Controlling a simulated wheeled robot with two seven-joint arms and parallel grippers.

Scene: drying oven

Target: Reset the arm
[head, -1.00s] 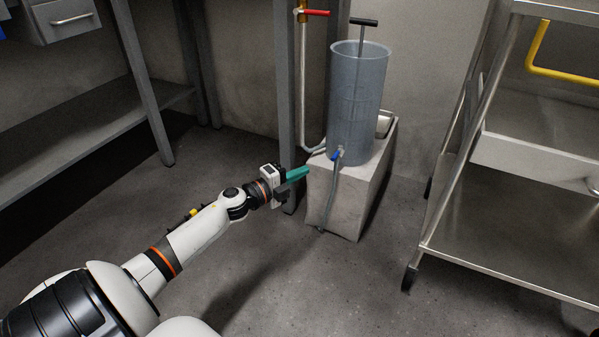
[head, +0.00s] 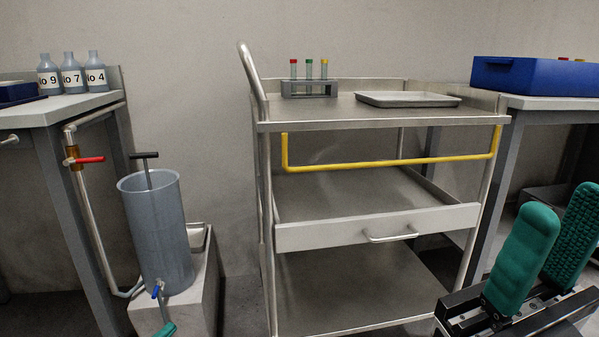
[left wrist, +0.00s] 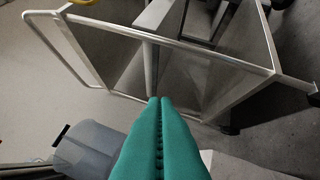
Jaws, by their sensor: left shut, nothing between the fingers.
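My left gripper (head: 167,329) shows only as a green fingertip at the bottom edge of the head view, in front of the block below the blue tap. In the left wrist view its two green fingers (left wrist: 158,103) are pressed together with nothing between them. My right gripper (head: 552,235) is large at the lower right of the head view. Its two green fingers point up with a gap between them, and it is empty. The grey cylindrical tank (head: 158,232) stands on the pale block (head: 203,299); the tank also shows at lower left in the left wrist view (left wrist: 88,148).
A steel trolley (head: 375,217) with a yellow bar stands centre, holding a tube rack (head: 310,89) and a tray (head: 408,99). Benches stand left (head: 60,106) and right (head: 560,103). A red-handled valve (head: 88,160) is on the left pipe.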

